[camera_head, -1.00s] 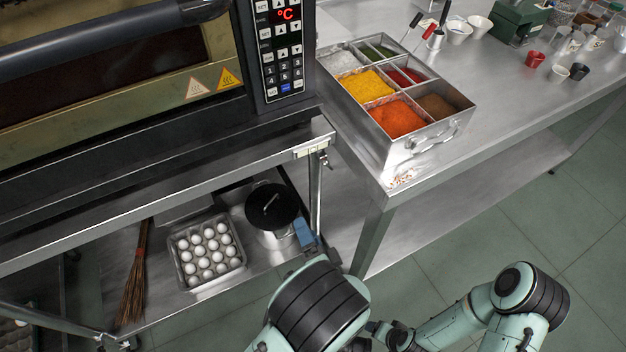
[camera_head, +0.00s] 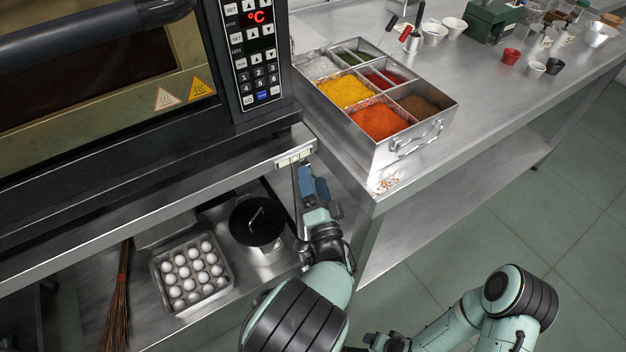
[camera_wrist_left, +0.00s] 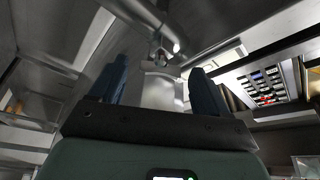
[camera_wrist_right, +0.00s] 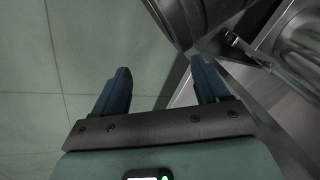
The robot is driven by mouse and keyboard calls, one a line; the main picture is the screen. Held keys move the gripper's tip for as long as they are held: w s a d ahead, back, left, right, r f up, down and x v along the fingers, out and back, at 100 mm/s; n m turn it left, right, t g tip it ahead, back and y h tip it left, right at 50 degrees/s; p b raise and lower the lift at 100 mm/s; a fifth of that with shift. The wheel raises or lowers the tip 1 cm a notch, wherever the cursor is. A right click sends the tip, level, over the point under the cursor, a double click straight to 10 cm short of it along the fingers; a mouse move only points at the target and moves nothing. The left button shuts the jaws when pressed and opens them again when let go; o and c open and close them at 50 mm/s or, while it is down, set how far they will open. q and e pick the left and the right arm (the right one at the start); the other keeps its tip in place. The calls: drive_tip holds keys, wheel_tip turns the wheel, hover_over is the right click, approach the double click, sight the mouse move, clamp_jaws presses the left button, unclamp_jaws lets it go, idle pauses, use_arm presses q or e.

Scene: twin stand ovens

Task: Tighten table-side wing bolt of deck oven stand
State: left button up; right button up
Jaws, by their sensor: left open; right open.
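The deck oven stand (camera_head: 150,208) is a steel frame under the oven, with a corner post near the worktable. My left gripper (camera_head: 313,184) is raised at that corner, just below the stand's top edge, pointing up and open. In the left wrist view, my left gripper (camera_wrist_left: 158,84) has its two blue fingers apart with nothing held. A small fitting that looks like the wing bolt (camera_wrist_left: 159,54) shows ahead, between and beyond the fingertips. In the head view the bolt is hidden by the gripper. My right gripper (camera_wrist_right: 163,82) is open and empty over the floor.
The worktable (camera_head: 470,145) stands close on the right, with a spice box (camera_head: 385,155) near its corner. Floor at right is free.

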use_arm(q)
drive_tip(key=shift+w+a+r, duration=0.1)
drive_tip(key=shift+w, duration=0.35)
use_arm(e)
drive_tip(key=shift+s+f, duration=0.15)
use_arm(q)
drive_tip(key=shift+c, duration=0.3)
drive_tip(key=c, duration=1)
drive_tip(key=shift+r+m+g+h+p, duration=0.1)
drive_tip(key=shift+m+g+h+p, duration=0.4)
drive_tip(key=shift+m+p, duration=1.2)
drive_tip(key=shift+r+m+g+h+p, duration=0.1)
drive_tip(key=shift+m+g+h+p, duration=0.4)
drive_tip(key=shift+m+p, duration=1.15)
use_arm(e)
drive_tip(key=s+a+r+g+y, duration=0.1)
drive_tip(key=s+a+r+g, duration=0.1)
drive_tip(key=s+a+r, duration=0.2)
drive_tip(key=shift+s+r+n+b, duration=0.3)
drive_tip(key=shift+s+r+b, duration=0.1)
drive_tip(key=shift+s+r, duration=1.05)
use_arm(q)
drive_tip(key=shift+m, duration=0.35)
use_arm(e)
drive_tip(key=shift+w+a+r, duration=0.15)
drive_tip(key=shift+w+r, duration=0.05)
